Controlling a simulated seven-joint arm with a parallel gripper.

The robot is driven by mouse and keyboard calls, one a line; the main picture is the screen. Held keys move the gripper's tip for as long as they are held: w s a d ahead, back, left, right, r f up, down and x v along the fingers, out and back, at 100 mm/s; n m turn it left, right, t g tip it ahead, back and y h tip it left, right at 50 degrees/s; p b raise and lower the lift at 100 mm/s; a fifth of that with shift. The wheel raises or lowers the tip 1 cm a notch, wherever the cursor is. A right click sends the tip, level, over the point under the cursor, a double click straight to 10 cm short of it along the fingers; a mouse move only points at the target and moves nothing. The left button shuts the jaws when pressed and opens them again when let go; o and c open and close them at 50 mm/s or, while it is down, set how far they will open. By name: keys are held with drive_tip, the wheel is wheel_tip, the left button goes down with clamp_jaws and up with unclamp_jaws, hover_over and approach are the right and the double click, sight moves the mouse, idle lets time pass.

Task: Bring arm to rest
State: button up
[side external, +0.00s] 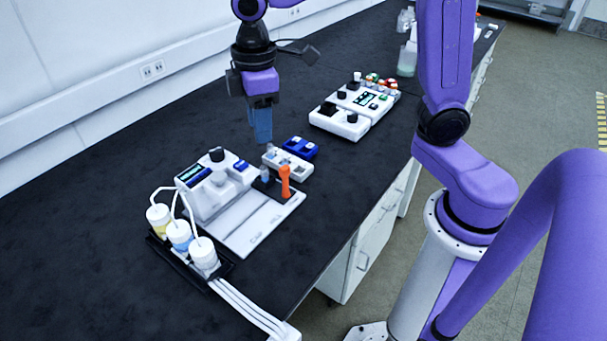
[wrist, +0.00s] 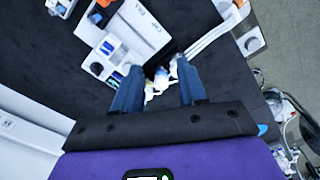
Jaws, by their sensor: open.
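My gripper (side external: 262,125) hangs above the black bench in the side view, with its blue fingers pointing down. In the wrist view my gripper (wrist: 158,88) shows its two blue fingers apart, with nothing held between them. In the side view the fingertips are above and behind the white and blue racks, apart from them. My purple arm reaches in from the right.
Below stand a white chromatography unit (side external: 208,190), capped bottles (side external: 180,235) in a black tray, an orange upright piece (side external: 285,182), a white rack (side external: 290,163) and a blue rack (side external: 300,147). A second white device (side external: 345,122) stands farther back. Bare bench (side external: 90,190) lies left.

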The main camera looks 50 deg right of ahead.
drive_tip(key=s+d+f, duration=0.1)
drive_tip(key=s+d, duration=0.2)
drive_tip(key=s, duration=0.4)
drive_tip(key=s+d+f, duration=0.2)
drive_tip(key=s, duration=0.5)
drive_tip(key=s+d+f+n, duration=0.1)
drive_tip(key=s+d, duration=0.2)
drive_tip(key=s, duration=0.4)
drive_tip(key=shift+d+f, duration=0.35)
